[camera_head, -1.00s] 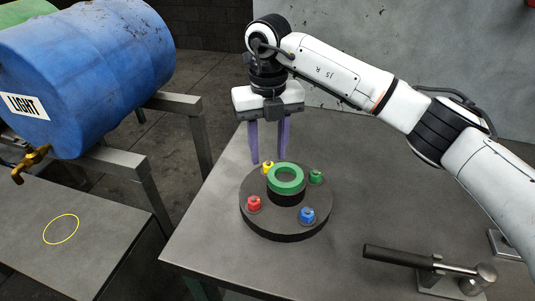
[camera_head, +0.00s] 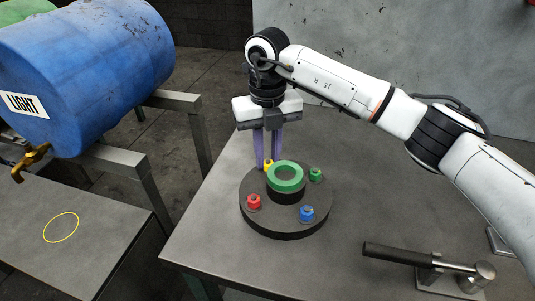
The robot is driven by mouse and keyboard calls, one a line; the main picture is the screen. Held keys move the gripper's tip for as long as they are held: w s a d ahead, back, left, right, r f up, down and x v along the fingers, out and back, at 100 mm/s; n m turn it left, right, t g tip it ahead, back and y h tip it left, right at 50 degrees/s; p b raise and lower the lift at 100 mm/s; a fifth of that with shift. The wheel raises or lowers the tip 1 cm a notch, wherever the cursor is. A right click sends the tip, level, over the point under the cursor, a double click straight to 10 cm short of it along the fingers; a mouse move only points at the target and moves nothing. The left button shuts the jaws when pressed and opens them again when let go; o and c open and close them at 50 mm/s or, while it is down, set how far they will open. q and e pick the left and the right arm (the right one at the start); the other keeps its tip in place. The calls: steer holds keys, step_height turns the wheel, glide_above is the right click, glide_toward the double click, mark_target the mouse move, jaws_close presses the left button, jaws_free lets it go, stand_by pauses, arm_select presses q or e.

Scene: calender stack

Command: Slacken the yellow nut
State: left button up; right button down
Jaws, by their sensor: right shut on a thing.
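The yellow nut (camera_head: 268,163) sits at the back left of a round dark flange (camera_head: 285,222) on the grey table, partly hidden by the green-topped hub. My right gripper (camera_head: 268,160) points straight down from above. Its purple fingers are shut on the yellow nut, close together on either side of it. My left gripper is not in view.
A green ring (camera_head: 286,187) tops the flange's raised centre. A red nut (camera_head: 254,202), a blue nut (camera_head: 306,213) and a green nut (camera_head: 315,174) stand around it. A dark-handled lever tool (camera_head: 410,257) lies front right.

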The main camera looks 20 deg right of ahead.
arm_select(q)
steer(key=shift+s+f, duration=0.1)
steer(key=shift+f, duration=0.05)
arm_select(e)
steer(key=shift+n, duration=0.3)
